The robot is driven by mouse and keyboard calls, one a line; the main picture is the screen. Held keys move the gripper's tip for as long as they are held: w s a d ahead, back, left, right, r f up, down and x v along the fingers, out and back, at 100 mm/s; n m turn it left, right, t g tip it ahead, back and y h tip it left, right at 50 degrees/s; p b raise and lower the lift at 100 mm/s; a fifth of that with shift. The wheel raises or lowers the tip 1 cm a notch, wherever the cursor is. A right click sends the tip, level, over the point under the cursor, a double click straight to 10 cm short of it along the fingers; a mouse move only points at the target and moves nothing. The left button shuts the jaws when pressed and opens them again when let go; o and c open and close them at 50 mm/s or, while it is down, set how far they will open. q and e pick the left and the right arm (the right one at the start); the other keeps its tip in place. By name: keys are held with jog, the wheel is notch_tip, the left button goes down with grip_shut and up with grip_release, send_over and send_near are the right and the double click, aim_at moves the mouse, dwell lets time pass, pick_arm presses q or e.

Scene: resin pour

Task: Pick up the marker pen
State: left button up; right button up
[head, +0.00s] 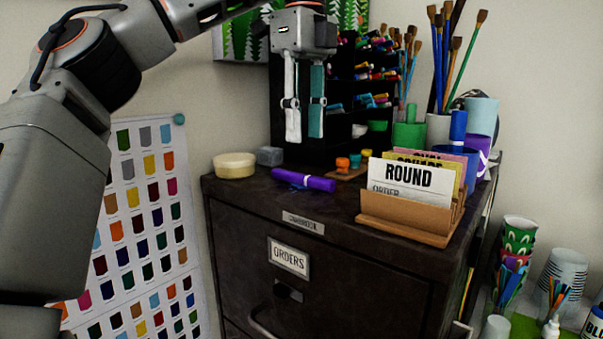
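The purple marker pen (305,181) lies on its side on top of the dark filing cabinet (345,220), near its front edge. My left gripper (304,137) hangs fingers down above and slightly behind the pen in the picture. Its two fingers are apart, with a gap between them and nothing in it. The fingertips do not touch the pen. My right gripper is not in view.
A round cream container (234,165) and a grey block (270,156) stand left of the pen. A dark marker rack (340,105) and brush cups (437,130) stand behind.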

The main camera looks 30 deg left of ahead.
aim_at(302, 179)
pick_arm(q)
jog(key=f+b, duration=0.1)
jog(key=f, duration=0.1)
jog(key=f+b, duration=0.1)
jog(key=f, duration=0.1)
jog(key=f+b, duration=0.1)
jog(key=f, duration=0.1)
jog(key=shift+s+d+f, duration=0.25)
jog(key=shift+f, duration=0.05)
jog(key=shift+f+b, duration=0.4)
jog(key=shift+f, duration=0.2)
jog(key=shift+r, duration=0.1)
grip_shut()
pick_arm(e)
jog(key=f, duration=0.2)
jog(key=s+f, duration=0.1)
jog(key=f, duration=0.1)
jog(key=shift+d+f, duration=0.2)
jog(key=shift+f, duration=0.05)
